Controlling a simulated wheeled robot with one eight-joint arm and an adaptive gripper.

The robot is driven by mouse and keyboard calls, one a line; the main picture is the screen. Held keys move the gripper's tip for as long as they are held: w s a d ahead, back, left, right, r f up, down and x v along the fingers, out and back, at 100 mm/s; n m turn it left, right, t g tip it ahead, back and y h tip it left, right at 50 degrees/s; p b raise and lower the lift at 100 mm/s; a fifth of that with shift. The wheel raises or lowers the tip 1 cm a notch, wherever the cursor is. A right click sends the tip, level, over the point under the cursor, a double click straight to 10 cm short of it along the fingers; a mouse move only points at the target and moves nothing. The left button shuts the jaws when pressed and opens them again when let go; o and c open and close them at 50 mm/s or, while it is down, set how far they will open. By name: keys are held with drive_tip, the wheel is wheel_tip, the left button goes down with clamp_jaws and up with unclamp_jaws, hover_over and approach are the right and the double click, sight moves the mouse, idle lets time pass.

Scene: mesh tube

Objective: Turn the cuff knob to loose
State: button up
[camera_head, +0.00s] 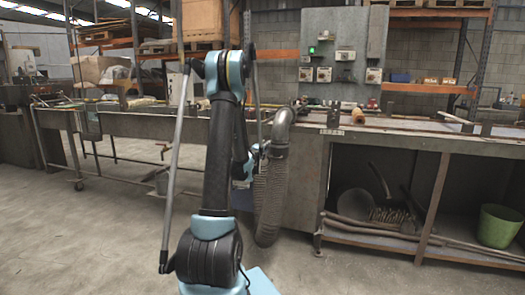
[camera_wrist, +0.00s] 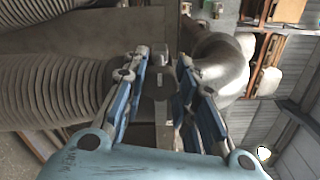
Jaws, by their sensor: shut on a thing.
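In the wrist view, my gripper (camera_wrist: 162,62) has its two blue-padded fingers on either side of a small grey metal piece, which looks like the cuff knob (camera_wrist: 162,82). The fingers are closed on it. Its setting and any marks cannot be read. A ribbed grey hose (camera_wrist: 55,85) lies left of the fingers and a smooth metal elbow pipe (camera_wrist: 222,62) lies right. The fingers hide much of the cuff between them. In the head view, the elbow pipe (camera_head: 282,122) curves down to the hanging hose (camera_head: 268,205); my gripper is mostly hidden behind my arm.
A long metal workbench (camera_head: 430,140) runs behind the hose, its cabinet side (camera_head: 305,190) close by. A lower shelf holds a shovel and bars, with a green bucket (camera_head: 500,226) at its right. The concrete floor (camera_head: 100,230) at left is clear.

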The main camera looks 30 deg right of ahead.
drive_tip(key=shift+c, duration=0.2)
drive_tip(key=o, duration=1.1)
drive_tip(key=v, duration=1.2)
drive_tip(key=shift+f, duration=0.1)
